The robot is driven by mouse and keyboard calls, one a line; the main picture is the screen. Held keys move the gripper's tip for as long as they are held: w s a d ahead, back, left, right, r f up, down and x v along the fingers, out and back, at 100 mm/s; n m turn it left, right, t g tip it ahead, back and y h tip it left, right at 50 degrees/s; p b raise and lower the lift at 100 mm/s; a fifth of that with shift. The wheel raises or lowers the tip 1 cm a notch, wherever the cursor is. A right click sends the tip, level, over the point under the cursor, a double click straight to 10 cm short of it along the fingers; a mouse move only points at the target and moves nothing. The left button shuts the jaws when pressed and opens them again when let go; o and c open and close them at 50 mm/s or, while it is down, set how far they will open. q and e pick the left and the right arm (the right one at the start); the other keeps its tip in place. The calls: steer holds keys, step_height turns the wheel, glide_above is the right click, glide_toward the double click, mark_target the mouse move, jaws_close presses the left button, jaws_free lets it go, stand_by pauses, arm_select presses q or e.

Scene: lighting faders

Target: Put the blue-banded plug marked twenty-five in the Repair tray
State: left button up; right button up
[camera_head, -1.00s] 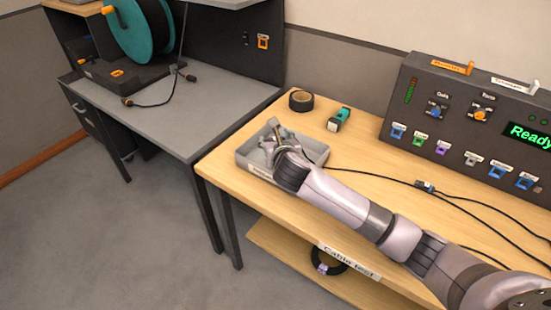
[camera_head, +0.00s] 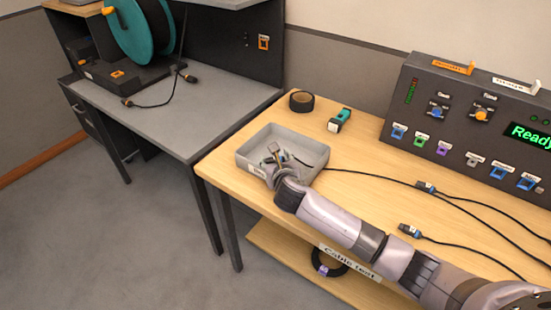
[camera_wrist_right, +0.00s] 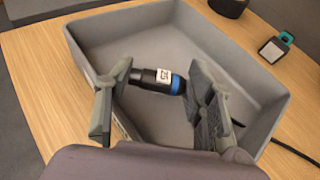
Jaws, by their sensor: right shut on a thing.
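The grey tray (camera_head: 308,178) stands at the left end of the wooden bench; its front label is too small to read. My right gripper (camera_head: 276,155) reaches into it from the front. In the wrist view the gripper (camera_wrist_right: 160,82) is shut on a black plug (camera_wrist_right: 150,76) with a blue band and a white label that seems to read 25. The plug lies crosswise between the fingers, inside the tray walls (camera_wrist_right: 240,62). How far it is above the tray floor I cannot tell. My left gripper is not in view.
A black tape roll (camera_head: 301,101) and a teal-and-black device (camera_head: 339,120) lie behind the tray. Two cable plugs (camera_head: 426,187) (camera_head: 410,230) lie on the bench to the right. A dark console (camera_head: 465,125) stands at the back right. A grey desk (camera_head: 165,115) is at left.

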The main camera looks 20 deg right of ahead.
steer(key=shift+f, duration=0.4)
steer(key=o, duration=0.8)
steer(key=shift+s+f, duration=0.1)
steer(key=o, duration=0.3)
steer(key=shift+s+f, duration=0.1)
steer(key=shift+o, duration=0.2)
steer(key=shift+a+r, duration=0.1)
steer(key=shift+r, duration=0.45)
steer(key=v, duration=1.1)
steer(key=shift+s+r+p, duration=0.25)
steer(key=shift+r+p, duration=0.05)
steer(key=shift+r, duration=0.15)
